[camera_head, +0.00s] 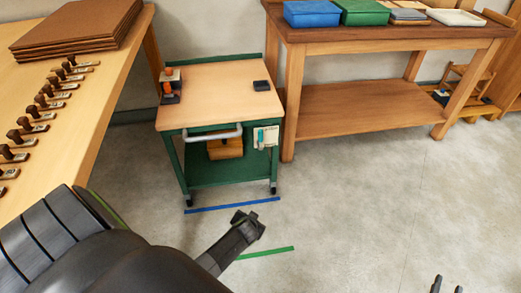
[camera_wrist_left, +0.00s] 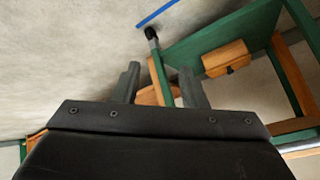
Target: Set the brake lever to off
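The green cart (camera_head: 177,160) with a wooden top stands in the middle of the head view. A pale plate (camera_head: 271,133) with a small teal lever (camera_head: 261,141) is on its front right. The lever seems to point down; any marks are too small to read. My left gripper (camera_head: 250,222) is low in front of the cart, apart from it. In the left wrist view its fingers (camera_wrist_left: 161,88) stand apart with nothing seen held; the cart's green frame (camera_wrist_left: 162,75) shows behind them.
A grey handle (camera_head: 212,134) crosses the cart's front. A table with several stamps (camera_head: 45,100) is at left. A wooden bench (camera_head: 390,35) with boxes stands behind right. Blue (camera_head: 232,205) and green (camera_head: 266,252) strips lie on the floor. Floor at right is clear.

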